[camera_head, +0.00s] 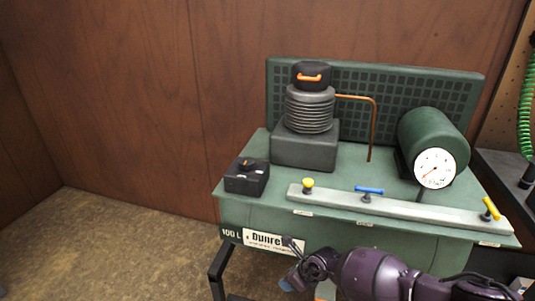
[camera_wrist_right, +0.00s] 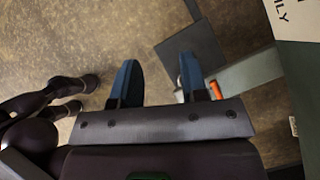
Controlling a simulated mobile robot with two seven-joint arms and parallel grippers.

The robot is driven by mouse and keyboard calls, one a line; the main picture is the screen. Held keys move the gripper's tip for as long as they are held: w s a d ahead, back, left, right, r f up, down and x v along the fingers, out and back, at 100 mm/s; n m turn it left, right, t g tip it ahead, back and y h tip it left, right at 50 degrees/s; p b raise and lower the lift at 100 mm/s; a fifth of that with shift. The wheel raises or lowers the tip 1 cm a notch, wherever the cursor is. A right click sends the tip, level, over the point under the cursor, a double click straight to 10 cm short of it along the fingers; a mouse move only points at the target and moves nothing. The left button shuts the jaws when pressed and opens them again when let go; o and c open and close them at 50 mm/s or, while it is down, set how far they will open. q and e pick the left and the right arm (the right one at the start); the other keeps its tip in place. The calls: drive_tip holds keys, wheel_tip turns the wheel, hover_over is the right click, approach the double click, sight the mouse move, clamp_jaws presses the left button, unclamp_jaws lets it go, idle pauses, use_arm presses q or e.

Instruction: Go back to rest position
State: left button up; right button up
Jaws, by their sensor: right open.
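My right gripper (camera_head: 288,265) is low in front of the green compressor bench (camera_head: 250,205), at its front edge in the head view. In the right wrist view the two blue fingers of this gripper (camera_wrist_right: 160,75) are spread apart, with nothing between them. They point out over the brown floor. My right arm comes in from the lower right in the head view and covers part of the bench front and its white label (camera_head: 265,241). My left gripper is not in the head view.
The bench carries a ribbed compressor (camera_head: 310,108), a gauge (camera_head: 435,168), a black box (camera_head: 246,178) and a rail with yellow and blue valves (camera_head: 369,190). A bench leg (camera_head: 216,270) stands at front left. Open floor (camera_head: 110,245) lies left, before a wooden wall (camera_head: 110,90).

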drive_tip(key=s+a+r+m+t+y, duration=0.25)
drive_tip(key=a+r+m+y, duration=0.55)
drive_tip(key=a+r, duration=0.45)
drive_tip(key=s+d+r+m+t+h+p, duration=0.2)
drive_tip(key=d+r+m+t, duration=0.2)
drive_tip(key=r+m+t, duration=0.7)
drive_tip(key=s+d+f+m+g+h+p, duration=0.1)
drive_tip(key=s+d+f+m+h, duration=0.1)
drive_tip(key=s+d+m+h, duration=0.5)
drive_tip(key=s+d+f+m+g+p, duration=0.15)
drive_tip(key=s+d+m, duration=0.25)
drive_tip(key=d+m, duration=0.7)
use_arm(q)
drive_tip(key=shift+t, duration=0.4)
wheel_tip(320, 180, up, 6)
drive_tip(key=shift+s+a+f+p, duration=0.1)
drive_tip(key=shift+p, duration=1.15)
use_arm(e)
drive_tip(key=s+d+f+m+g+h, duration=0.1)
drive_tip(key=s+d+f+m, duration=0.1)
drive_tip(key=s, duration=0.5)
drive_tip(key=s+d+f+m+g+h, duration=0.1)
drive_tip(key=s+d+f+m+h, duration=0.1)
drive_tip(key=s+d, duration=0.3)
drive_tip(key=s+d+f+m+g+h, duration=0.1)
drive_tip(key=s+d+f+m, duration=0.2)
drive_tip(key=s, duration=0.6)
drive_tip(key=shift+s+d+m+h, duration=0.15)
drive_tip(key=shift+d+m+h, duration=0.15)
drive_tip(key=shift+m+h, duration=0.15)
